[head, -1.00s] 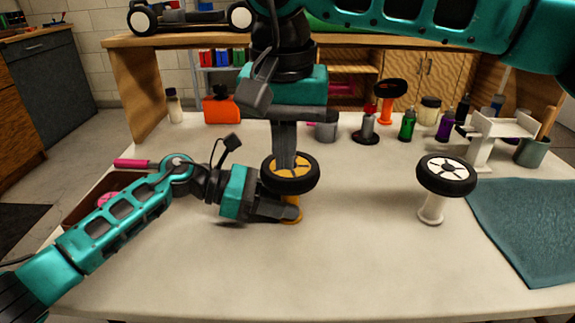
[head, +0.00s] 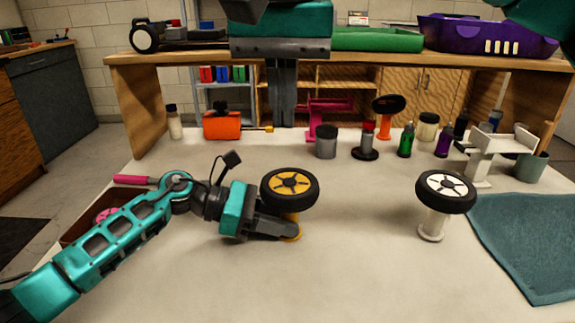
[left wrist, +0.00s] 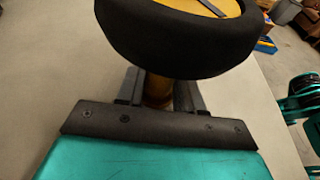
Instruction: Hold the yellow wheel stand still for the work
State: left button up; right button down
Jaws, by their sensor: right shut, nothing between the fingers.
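The yellow wheel stand (head: 290,219) stands upright on the table, with a black-tyred wheel with a yellow hub (head: 290,186) on top. My left gripper (head: 285,230) reaches in from the left, low under the wheel. In the left wrist view its fingers lie on both sides of the stand's post (left wrist: 158,90), with no clear gap, so it looks shut on it. The tyre (left wrist: 180,45) hides the top of the post there. My right gripper (head: 282,118) is shut and empty, raised above and behind the wheel, pointing down.
A white wheel stand (head: 432,224) with a white-hubbed wheel (head: 446,190) stands to the right, beside a teal cloth (head: 525,240). Bottles, an orange box (head: 222,125) and a grey cup (head: 326,141) line the table's back. The front middle is clear.

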pick_arm(q)
jog(key=o, duration=0.5)
jog(key=shift+c, duration=0.2)
jog(key=v, duration=1.2)
jog(key=shift+r, duration=0.1)
